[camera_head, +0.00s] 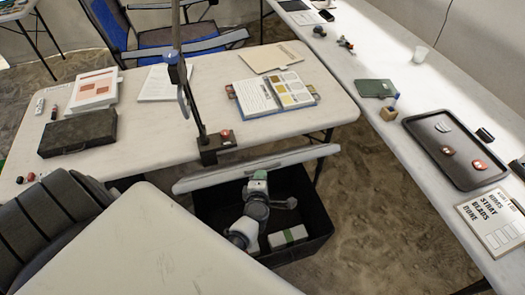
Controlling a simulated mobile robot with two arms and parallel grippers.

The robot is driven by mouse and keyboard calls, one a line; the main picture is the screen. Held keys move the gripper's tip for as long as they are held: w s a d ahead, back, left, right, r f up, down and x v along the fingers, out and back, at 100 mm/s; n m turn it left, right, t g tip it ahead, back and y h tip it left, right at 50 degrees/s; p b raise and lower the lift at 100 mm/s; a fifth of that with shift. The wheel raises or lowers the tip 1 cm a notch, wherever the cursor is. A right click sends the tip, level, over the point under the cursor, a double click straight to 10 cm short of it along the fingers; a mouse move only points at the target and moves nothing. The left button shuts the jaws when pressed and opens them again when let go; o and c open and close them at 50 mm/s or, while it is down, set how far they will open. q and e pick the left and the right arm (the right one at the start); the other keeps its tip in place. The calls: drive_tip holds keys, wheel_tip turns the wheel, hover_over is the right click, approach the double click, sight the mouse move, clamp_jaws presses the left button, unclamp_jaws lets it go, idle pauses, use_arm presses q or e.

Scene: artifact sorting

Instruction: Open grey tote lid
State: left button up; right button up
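The tote (318,232) stands on the floor between the tables; it looks nearly black, with its top open. Its pale grey lid (215,177) is raised along the far side and seen nearly edge-on. A white box with a green stripe (288,237) lies inside. My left gripper (259,181) is over the tote, close to the near face of the lid. Its fingers are too small to read, and I cannot tell whether it touches the lid. My arm hides part of the tote's inside. My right gripper is not in view.
A table behind the tote holds an open binder (262,98), a dark case (78,134) and a stand with a dark base (212,147). The right table holds a black tray (430,135) and a sign (490,218). Bare floor (375,210) lies right of the tote.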

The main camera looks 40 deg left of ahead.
use_arm(q)
drive_tip(key=shift+p+v, duration=0.55)
drive_tip(key=shift+v, duration=2.2)
